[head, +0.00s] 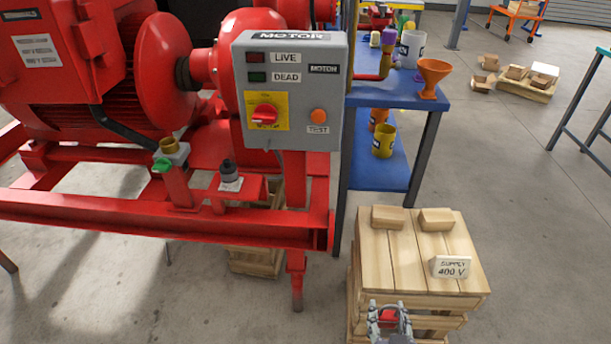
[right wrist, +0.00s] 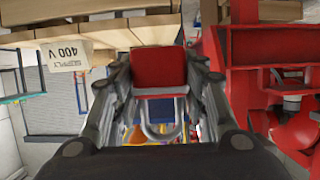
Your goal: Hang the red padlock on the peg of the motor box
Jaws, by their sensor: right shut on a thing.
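The grey motor box (head: 292,90) is on the red pump skid, left of centre in the head view. It carries LIVE and DEAD lamps, a red rotary switch (head: 265,114) on a yellow plate, and an orange TEST button. I cannot make out a separate peg on it. The red padlock (right wrist: 159,72) is between the fingers of my right gripper (right wrist: 160,85), its metal shackle visible in the right wrist view. In the head view my right gripper (head: 389,322) is at the bottom, in front of the wooden crate and well below and right of the motor box. My left gripper is not in view.
The wooden crate (head: 378,262) bears two small wood blocks and a SUPPLY 400 V sign (head: 450,267). A blue bench (head: 395,95) with an orange funnel (head: 432,77) stands behind. The skid's red frame (head: 250,232) runs below the box. Open floor lies to the right.

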